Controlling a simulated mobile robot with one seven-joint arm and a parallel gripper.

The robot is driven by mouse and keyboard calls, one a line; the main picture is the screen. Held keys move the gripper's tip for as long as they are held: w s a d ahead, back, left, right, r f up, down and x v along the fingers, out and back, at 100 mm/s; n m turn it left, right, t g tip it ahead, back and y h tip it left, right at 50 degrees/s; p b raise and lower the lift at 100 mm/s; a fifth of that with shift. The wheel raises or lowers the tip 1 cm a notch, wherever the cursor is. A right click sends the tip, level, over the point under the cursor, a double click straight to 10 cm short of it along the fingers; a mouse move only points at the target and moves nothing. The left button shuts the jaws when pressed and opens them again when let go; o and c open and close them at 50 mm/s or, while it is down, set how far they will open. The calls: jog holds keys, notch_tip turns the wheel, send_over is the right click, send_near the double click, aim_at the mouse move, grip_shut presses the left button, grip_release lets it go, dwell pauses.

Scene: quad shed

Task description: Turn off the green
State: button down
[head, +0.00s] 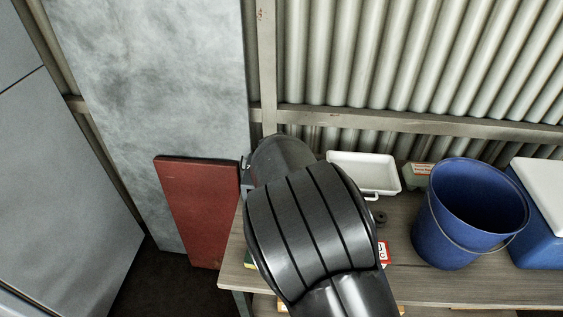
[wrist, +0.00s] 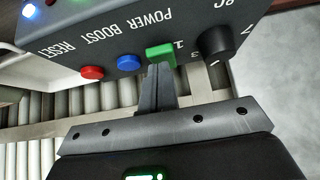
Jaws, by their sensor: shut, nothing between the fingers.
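A dark grey control box (wrist: 130,20) fills the top of the wrist view, its lettering upside down. A green switch (wrist: 160,52) sits on its edge by the word POWER and the mark 1. My gripper (wrist: 157,70) is shut and empty. Its fingertips are right at the green switch and seem to touch it, though contact is hard to judge. In the head view my arm hides the gripper and the box.
Beside the switch are a blue button (wrist: 128,62), a red button (wrist: 92,72) and a black knob (wrist: 215,43). Small lights glow on the box. A blue bucket (head: 462,215), a white tray (head: 365,172) and a red board (head: 195,205) stand around the wooden bench (head: 440,285).

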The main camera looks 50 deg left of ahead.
jog(key=shift+f, duration=0.1)
jog(key=shift+s+d+f, duration=0.15)
jog(key=shift+f, duration=0.25)
jog(key=shift+r, duration=0.15)
jog(key=shift+r, duration=0.7)
jog(key=shift+r, duration=0.3)
jog(key=v, duration=1.2)
jog(key=shift+s+d, duration=0.45)
